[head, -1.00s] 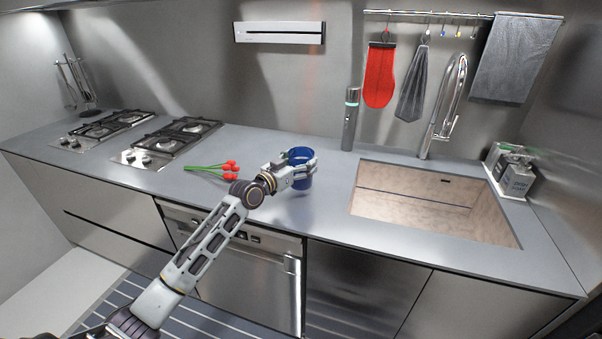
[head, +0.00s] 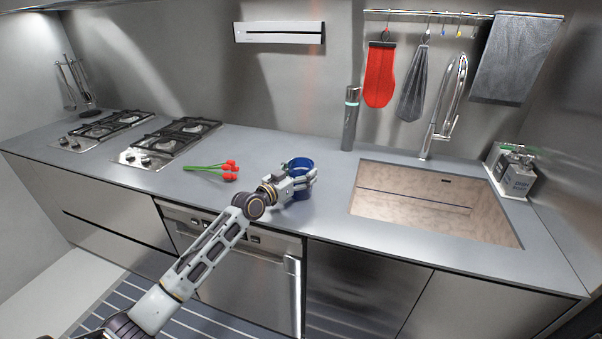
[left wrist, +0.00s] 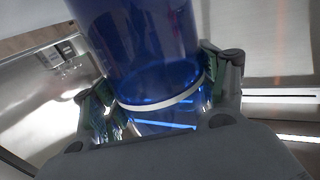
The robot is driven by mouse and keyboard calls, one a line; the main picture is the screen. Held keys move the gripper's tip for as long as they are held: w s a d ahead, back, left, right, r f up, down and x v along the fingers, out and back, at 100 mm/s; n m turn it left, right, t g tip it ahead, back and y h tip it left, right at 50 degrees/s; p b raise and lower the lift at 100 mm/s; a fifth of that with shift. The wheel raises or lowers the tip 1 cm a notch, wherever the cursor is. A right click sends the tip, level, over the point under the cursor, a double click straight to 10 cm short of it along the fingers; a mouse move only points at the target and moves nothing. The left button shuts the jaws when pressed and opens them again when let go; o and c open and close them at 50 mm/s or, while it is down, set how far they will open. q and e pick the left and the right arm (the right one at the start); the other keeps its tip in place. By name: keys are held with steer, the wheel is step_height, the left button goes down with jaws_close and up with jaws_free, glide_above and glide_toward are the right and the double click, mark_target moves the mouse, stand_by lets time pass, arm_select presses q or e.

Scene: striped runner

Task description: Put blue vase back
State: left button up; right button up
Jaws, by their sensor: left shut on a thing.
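The blue vase (head: 300,163) is a see-through blue cylinder at the middle of the counter. My left gripper (head: 303,180) is shut around it, and its fingers hide part of the vase's side. In the left wrist view the vase (left wrist: 140,40) fills the space between the two fingers of the gripper (left wrist: 160,95), with a pale ring around its lower part. The vase looks close to upright in the head view. I cannot tell whether its base touches the counter. My right gripper does not show.
Red flowers with green stems (head: 229,172) lie on the counter (head: 255,145) left of the vase. Gas burners (head: 180,135) are farther left. A dark cylinder (head: 350,120) stands behind. The sink (head: 430,205) is to the right, with a faucet (head: 430,145).

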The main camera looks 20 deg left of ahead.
arm_select(q)
steer(key=o, duration=1.8)
steer(key=shift+c, duration=0.2)
steer(key=shift+r, duration=0.1)
steer(key=shift+v, duration=6.05)
